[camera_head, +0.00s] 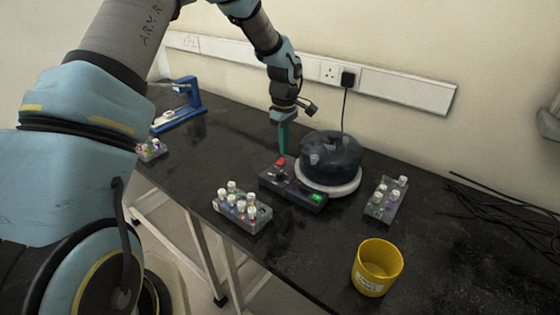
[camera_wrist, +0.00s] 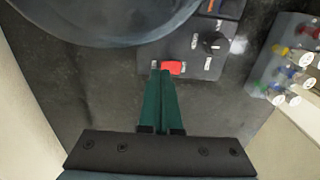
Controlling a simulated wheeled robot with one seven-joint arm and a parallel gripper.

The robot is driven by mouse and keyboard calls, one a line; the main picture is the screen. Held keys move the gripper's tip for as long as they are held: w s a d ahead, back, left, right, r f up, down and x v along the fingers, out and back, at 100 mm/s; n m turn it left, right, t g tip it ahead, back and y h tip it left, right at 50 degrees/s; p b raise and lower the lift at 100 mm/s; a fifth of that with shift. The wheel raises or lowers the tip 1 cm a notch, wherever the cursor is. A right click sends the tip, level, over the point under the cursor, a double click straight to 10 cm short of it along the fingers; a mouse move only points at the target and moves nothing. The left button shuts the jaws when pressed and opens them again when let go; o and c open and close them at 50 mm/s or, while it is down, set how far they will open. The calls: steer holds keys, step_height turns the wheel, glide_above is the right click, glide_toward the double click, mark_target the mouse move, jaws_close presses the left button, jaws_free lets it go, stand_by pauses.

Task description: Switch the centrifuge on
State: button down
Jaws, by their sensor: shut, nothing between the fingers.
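The centrifuge (camera_head: 331,153) is a dark round drum on a white base, with its control box (camera_head: 293,190) in front. The box carries a red switch (camera_head: 281,161) at its left end and a green lit patch (camera_head: 317,197) at its right end. In the wrist view the red switch (camera_wrist: 172,67) lies beside a black knob (camera_wrist: 215,43). My gripper (camera_head: 284,152) is shut and empty, pointing down, its green fingertips (camera_wrist: 161,74) right at the red switch. I cannot tell whether they touch it. The switch's position is unclear.
A rack of capped vials (camera_head: 242,210) stands in front of the box. Another rack (camera_head: 386,200) is right of the centrifuge, near a yellow cup (camera_head: 377,268). Black cables (camera_head: 500,205) lie at the right. A blue device (camera_head: 180,105) stands at the back left.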

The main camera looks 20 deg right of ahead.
mark_target(284, 159)
steer(key=shift+f+b, duration=0.75)
steer(key=shift+f, duration=0.35)
stand_by(0.6)
steer(key=shift+r, duration=0.15)
steer(key=shift+r+p, duration=1.5)
steer(key=shift+r, duration=0.95)
